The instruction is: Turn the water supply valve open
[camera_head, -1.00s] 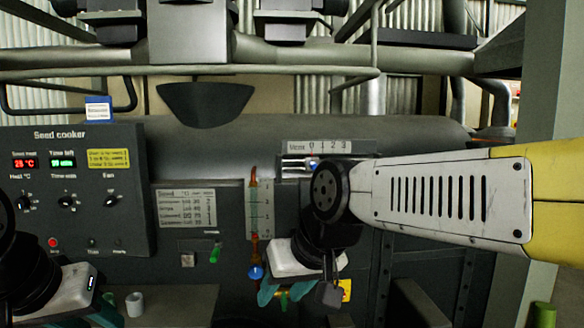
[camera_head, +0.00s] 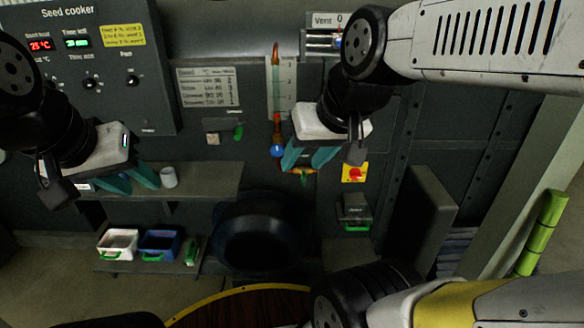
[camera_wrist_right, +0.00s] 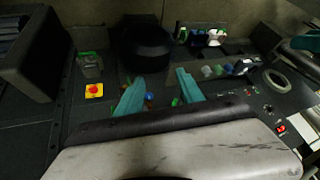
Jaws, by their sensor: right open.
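My right gripper (camera_head: 307,162) is open, its teal fingers pointing down in front of the dark machine wall. Just left of it, a blue knob (camera_head: 277,151) sits at the bottom of a vertical gauge. A small green handle (camera_head: 304,176) on an orange pipe shows between and just below the fingertips, partly hidden. I cannot tell for certain which of these is the water supply valve. In the right wrist view, the open fingers (camera_wrist_right: 160,80) have small blue and orange parts between them; contact cannot be told. My left gripper (camera_head: 133,182) is open beside a grey cup, apparently empty.
A red knob on a yellow plate (camera_head: 354,173) is right of my right gripper. The Seed cooker panel (camera_head: 95,65) is at the upper left. A shelf (camera_head: 215,180) holds the grey cup (camera_head: 169,177). White and blue bins (camera_head: 118,243) stand lower. A dark block (camera_head: 420,215) juts out at right.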

